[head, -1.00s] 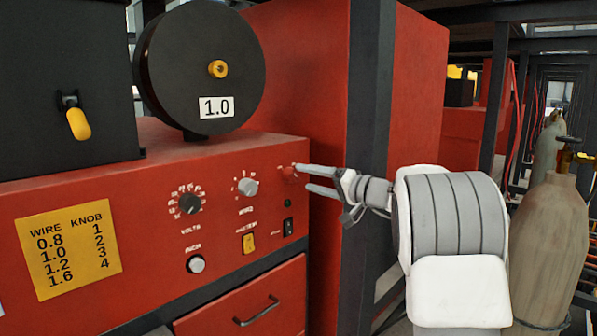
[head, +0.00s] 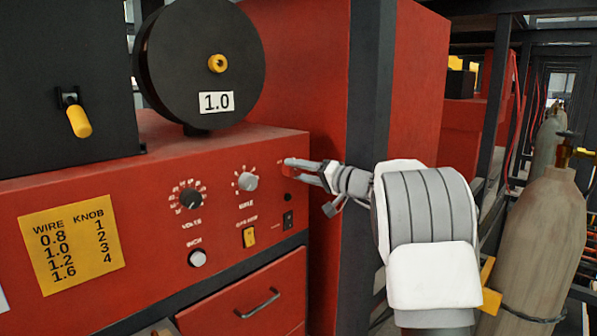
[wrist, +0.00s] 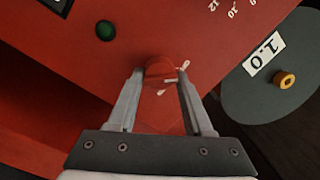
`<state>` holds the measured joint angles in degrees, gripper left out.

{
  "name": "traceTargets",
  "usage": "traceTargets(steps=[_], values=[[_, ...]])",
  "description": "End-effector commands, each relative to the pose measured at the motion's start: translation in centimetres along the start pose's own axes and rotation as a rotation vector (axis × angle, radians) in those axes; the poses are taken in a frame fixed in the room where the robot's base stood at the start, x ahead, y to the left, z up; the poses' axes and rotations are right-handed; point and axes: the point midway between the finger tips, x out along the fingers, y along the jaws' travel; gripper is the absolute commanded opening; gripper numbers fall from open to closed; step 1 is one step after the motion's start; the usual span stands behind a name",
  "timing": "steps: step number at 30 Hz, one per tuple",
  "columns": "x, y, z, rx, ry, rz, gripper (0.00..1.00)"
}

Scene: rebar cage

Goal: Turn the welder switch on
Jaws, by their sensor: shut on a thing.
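The welder is a red box (head: 150,215) with a panel of knobs and switches. A red rotary knob (wrist: 160,68), the likely welder switch, sits at the panel's upper right. In the wrist view it lies between the two fingertips, with white marks beside it. In the wrist view my gripper (wrist: 160,76) is shut on the red knob. The knob's exact turn angle is hard to tell.
A dark post (head: 368,130) and gas cylinder (head: 545,240) stand right.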

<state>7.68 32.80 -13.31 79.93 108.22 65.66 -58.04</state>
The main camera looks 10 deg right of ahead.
Motion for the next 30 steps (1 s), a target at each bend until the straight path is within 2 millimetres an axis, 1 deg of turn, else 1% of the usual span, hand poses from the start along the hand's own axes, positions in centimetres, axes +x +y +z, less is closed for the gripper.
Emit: traceTargets(steps=[1, 2, 3, 8, 14, 20, 30], values=[[-0.02, 0.07, 0.02, 0.001, 0.0, 0.001, 0.06], [-0.02, 0.08, 0.02, 0.001, 0.0, 0.001, 0.01], [-0.02, 0.08, 0.03, 0.001, 0.0, 0.001, 0.0], [-0.03, 0.14, 0.06, 0.008, 0.0, 0.0, 0.0], [-0.07, 0.36, 0.15, 0.063, 0.004, -0.004, 0.0], [-0.14, 0.59, 0.26, 0.192, 0.013, -0.015, 0.0], [-0.11, 0.73, 0.37, 0.507, 0.03, -0.04, 0.0]])
